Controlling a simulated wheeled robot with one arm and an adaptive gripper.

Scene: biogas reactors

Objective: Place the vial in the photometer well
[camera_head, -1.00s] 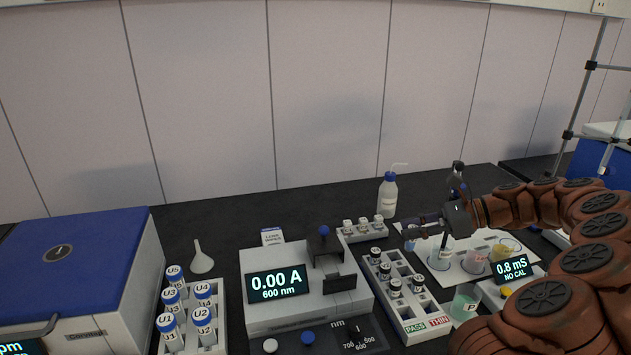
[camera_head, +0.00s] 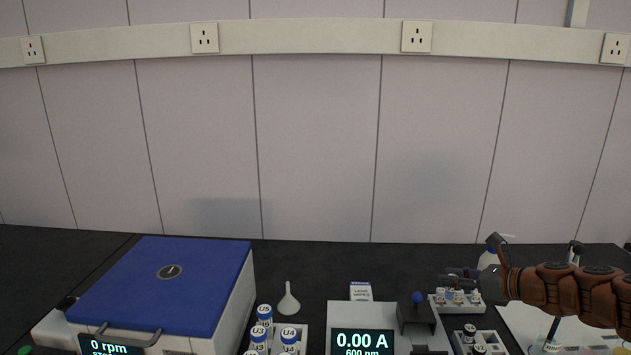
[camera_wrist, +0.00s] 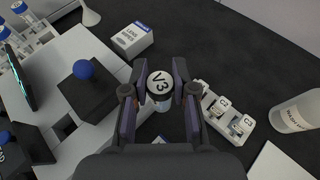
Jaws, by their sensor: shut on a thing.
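My gripper (camera_wrist: 158,95) is shut on a vial (camera_wrist: 159,84) whose white cap reads V3, seen from above between the fingers in the wrist view. In the head view my gripper (camera_head: 452,279) is at the right, just right of the photometer; the vial cannot be made out there. The white photometer (camera_head: 345,314) shows 0.00 A, 600 nm, its lower part cut off by the frame. Its dark block with a blue knob (camera_head: 417,298) also shows left of the gripper in the wrist view (camera_wrist: 84,69). The well opening is not clearly visible.
A lens wipes box (camera_wrist: 132,40) stands behind the photometer. A small cuvette rack (camera_wrist: 218,118) and a wash bottle (camera_wrist: 294,111) are right of the gripper. A vial rack (camera_head: 490,337), tube rack (camera_head: 303,340), funnel (camera_head: 288,303) and blue-lidded centrifuge (camera_head: 165,280) are also on the dark bench.

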